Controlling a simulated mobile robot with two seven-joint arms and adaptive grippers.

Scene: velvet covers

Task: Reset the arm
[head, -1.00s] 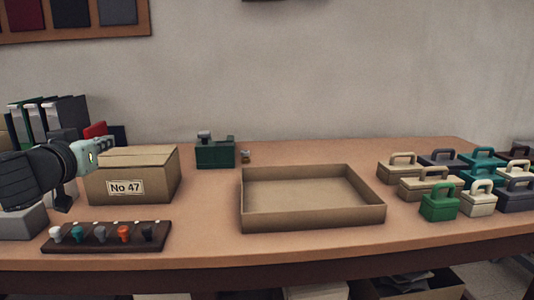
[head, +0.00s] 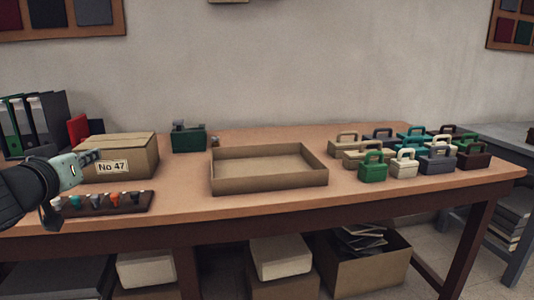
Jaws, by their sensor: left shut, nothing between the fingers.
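My left gripper (head: 90,157) comes in from the left edge in the head view. It is shut and holds nothing. It is in front of the left part of the cardboard box marked No 47 (head: 140,149), above the dark rack of small coloured knobs (head: 135,205). I cannot tell whether it touches the box. My right gripper is not in view.
An open, empty cardboard tray (head: 270,184) sits mid-table. Several small handled cases (head: 373,168) stand in rows at the right. A dark green device (head: 188,139) is at the back; binders (head: 45,120) stand at the far left. The table front (head: 330,206) is clear.

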